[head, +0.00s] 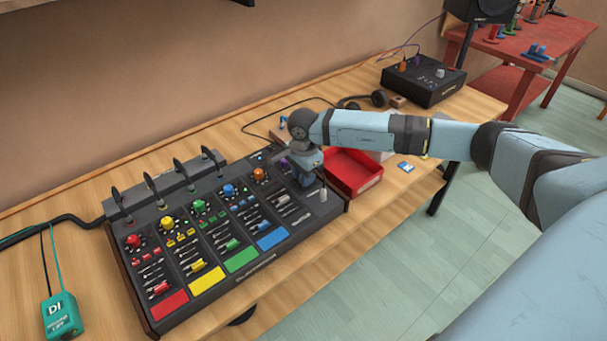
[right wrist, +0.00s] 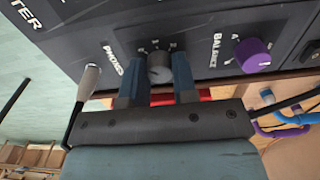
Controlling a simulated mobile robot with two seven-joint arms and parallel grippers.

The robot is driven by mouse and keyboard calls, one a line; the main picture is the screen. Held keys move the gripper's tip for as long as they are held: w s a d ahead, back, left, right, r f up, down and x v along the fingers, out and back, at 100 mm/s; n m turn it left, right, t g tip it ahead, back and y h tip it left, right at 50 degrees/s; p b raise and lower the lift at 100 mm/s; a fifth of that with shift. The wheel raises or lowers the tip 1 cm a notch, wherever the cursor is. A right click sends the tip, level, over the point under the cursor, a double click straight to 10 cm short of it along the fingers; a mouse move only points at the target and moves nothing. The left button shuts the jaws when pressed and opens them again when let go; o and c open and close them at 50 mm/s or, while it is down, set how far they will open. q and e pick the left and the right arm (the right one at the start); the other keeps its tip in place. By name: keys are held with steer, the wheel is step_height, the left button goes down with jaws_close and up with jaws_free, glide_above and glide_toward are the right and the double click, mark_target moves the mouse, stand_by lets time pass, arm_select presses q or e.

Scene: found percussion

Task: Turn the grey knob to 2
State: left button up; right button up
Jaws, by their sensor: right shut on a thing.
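The grey knob (right wrist: 159,66) is on the dark mixer panel, beside the word PHONES, in the right wrist view. Small scale marks stand around it, too small to read surely. My right gripper (right wrist: 158,76) has its two blue fingers on either side of the knob and is shut on it. In the head view the right gripper (head: 308,178) reaches down onto the right end of the mixer (head: 255,268), and the gripper and arm hide the grey knob. My left gripper is in neither view.
A red tray (head: 362,185) lies just right of the mixer. A teal box (head: 63,316) is at the lower left.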

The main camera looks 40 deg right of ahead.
steer(key=shift+m, duration=0.4)
steer(key=shift+m+b, duration=0.3)
steer(key=shift+m, duration=0.7)
steer(key=m, duration=1.1)
steer(key=shift+r+m, duration=0.1)
steer(key=shift+m, duration=1.8)
steer(key=o, duration=0.9)
